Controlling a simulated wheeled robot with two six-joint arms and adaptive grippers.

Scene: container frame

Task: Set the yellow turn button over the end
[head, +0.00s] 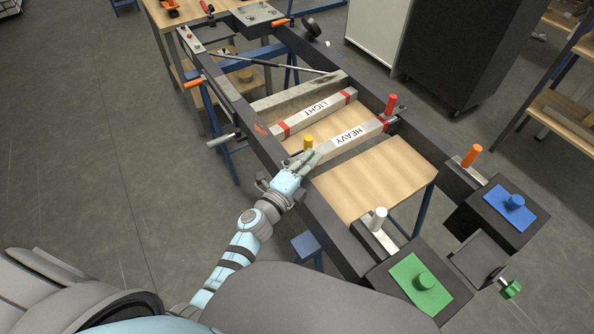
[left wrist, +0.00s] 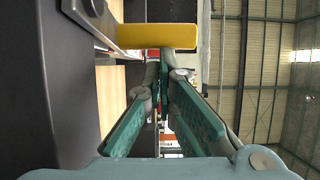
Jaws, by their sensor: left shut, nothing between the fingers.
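The yellow turn button (head: 308,142) stands upright at the near end of the bar marked HEAVY (head: 350,137), by the dark frame's left rail. In the left wrist view the yellow button (left wrist: 157,36) lies across the top of the picture, with a metal plate (left wrist: 88,22) at its left end. My left gripper (head: 310,157) is right beside the button, on its near side. It also shows in the left wrist view (left wrist: 165,88), its fingers together and empty just below the button. Whether they touch it I cannot tell. My right gripper is not in view.
The bar marked LIGHT (head: 318,108) lies parallel beyond HEAVY. A red button (head: 391,104) stands at HEAVY's far end. Green (head: 425,281) and blue (head: 514,202) knobs are at lower right.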

